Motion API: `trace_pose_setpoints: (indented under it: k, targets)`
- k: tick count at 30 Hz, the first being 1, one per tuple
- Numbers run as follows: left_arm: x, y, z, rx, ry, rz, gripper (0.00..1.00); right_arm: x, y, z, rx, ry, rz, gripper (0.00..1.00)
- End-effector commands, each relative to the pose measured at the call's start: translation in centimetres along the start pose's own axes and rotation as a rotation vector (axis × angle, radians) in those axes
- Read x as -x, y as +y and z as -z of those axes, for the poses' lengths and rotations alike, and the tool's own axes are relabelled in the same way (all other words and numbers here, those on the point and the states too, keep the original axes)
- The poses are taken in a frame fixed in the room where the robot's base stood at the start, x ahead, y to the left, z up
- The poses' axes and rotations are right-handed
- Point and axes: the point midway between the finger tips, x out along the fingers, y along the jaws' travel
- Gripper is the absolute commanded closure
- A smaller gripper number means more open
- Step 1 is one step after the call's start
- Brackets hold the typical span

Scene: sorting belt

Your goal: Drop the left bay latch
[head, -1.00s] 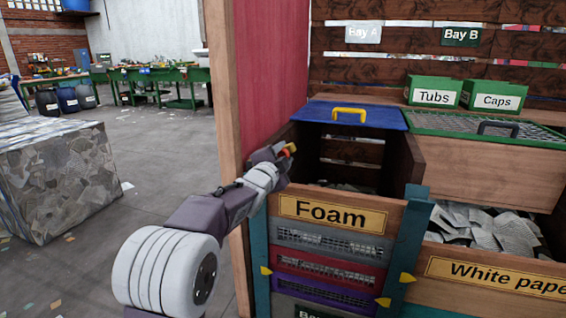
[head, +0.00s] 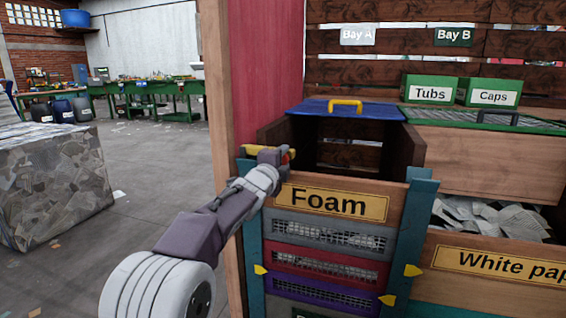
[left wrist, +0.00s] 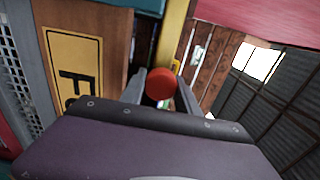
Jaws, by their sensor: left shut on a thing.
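The left bay latch shows as a yellow bar (head: 252,149) at the top of the left teal post, by the Foam front panel (head: 333,202). Its red knob (left wrist: 161,83) sits between the fingers in the left wrist view, with the yellow bar (left wrist: 174,30) behind it. My left gripper (head: 284,157) is shut on the knob, at the upper left corner of the bay. The gripper partly hides the latch in the head view. My right gripper is out of view.
A blue lid (head: 347,110) with a yellow handle lies over the bay's back. The right teal post (head: 408,240) flanks the panel. White paper lies in the bin (head: 440,290) on the right.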

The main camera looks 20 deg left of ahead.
Motion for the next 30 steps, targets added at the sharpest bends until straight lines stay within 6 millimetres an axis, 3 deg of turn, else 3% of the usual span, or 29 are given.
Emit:
trace_pose_setpoints:
  k: [10, 11, 12, 13, 23, 30]
  targets:
    - [0.0, 0.4, 0.0, -0.006, -0.001, -0.008, 1.0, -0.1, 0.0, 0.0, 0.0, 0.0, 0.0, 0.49]
    - [0.0, 0.4, 0.0, -0.006, -0.001, -0.009, 0.57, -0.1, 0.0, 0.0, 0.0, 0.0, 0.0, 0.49]
    - [0.0, 0.4, 0.0, -0.005, -0.001, -0.009, 0.46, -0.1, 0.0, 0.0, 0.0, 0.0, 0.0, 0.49]
    - [0.0, 0.4, 0.0, -0.005, -0.001, -0.009, 0.42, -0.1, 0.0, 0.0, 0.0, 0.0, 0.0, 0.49]
    - [0.2, 0.3, 0.0, -0.003, 0.0, -0.005, 0.42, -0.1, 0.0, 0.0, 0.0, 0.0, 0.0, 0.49]
    - [4.0, 0.1, 0.0, -0.003, -0.001, -0.005, 0.42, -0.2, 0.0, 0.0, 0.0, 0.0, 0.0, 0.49]
